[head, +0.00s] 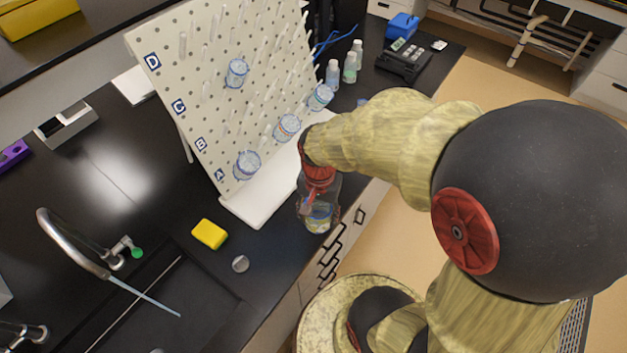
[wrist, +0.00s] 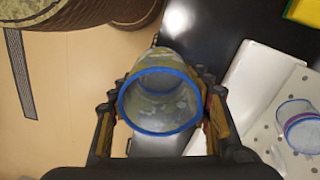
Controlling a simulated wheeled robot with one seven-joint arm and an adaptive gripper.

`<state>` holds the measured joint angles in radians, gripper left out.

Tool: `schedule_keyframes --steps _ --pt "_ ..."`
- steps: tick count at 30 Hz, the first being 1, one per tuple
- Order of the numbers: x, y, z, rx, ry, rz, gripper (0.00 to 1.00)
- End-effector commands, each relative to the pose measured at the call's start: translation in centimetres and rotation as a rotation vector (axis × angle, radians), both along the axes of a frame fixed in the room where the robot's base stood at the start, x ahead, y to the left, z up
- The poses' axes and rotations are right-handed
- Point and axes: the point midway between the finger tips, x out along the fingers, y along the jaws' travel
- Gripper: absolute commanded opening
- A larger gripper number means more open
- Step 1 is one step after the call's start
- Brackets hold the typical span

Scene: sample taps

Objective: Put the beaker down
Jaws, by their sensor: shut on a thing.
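My gripper (head: 318,192) is shut on a clear beaker (head: 319,220) at the counter's front edge, to the right of the drying rack's white tray. The wrist view shows the beaker's round blue rim (wrist: 160,101) facing the camera, with a finger on each side. The beaker's lower part looks yellowish in the head view. I cannot tell whether its base touches the counter or hangs over the edge. The dark counter (head: 275,225) lies beside and behind it.
A pegboard rack (head: 215,110) carries several similar beakers, above its white tray (head: 255,203). A yellow sponge (head: 210,234) and a small round disc (head: 240,264) lie nearby. The sink tap (head: 72,243) is at left. Small bottles (head: 350,67) stand behind. Floor lies beyond the front edge.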

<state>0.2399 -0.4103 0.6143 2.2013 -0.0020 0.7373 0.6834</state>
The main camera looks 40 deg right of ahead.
Motion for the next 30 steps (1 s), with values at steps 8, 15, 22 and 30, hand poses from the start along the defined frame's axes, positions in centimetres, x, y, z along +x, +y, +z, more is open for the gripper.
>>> schedule_keyframes --steps 8,15,22,30 --pt "2.9 -2.6 -1.9 0.0 0.003 -0.005 0.29" --pt "7.0 -6.0 -4.4 0.001 0.002 -0.003 0.29" --pt "9.3 -8.0 -8.2 0.001 0.003 -0.001 0.29" --pt "10.4 -8.9 -9.7 0.0 0.0 -0.001 0.29"
